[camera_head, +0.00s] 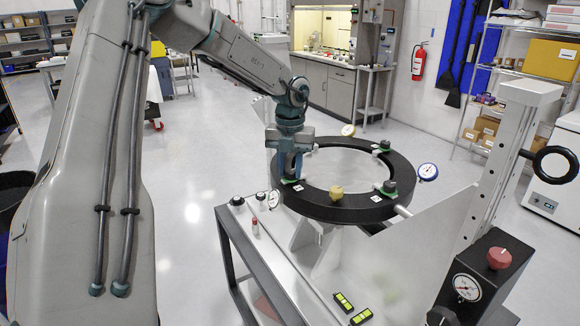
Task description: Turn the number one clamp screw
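A black ring-shaped mirror fixture (350,211) stands on the bench in the middle of the head view. White tags lie beside the clamps, too small to read. My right gripper is not in view.
A black handwheel (555,165) and a box with a red knob (499,258) are at the right. Open floor lies behind.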

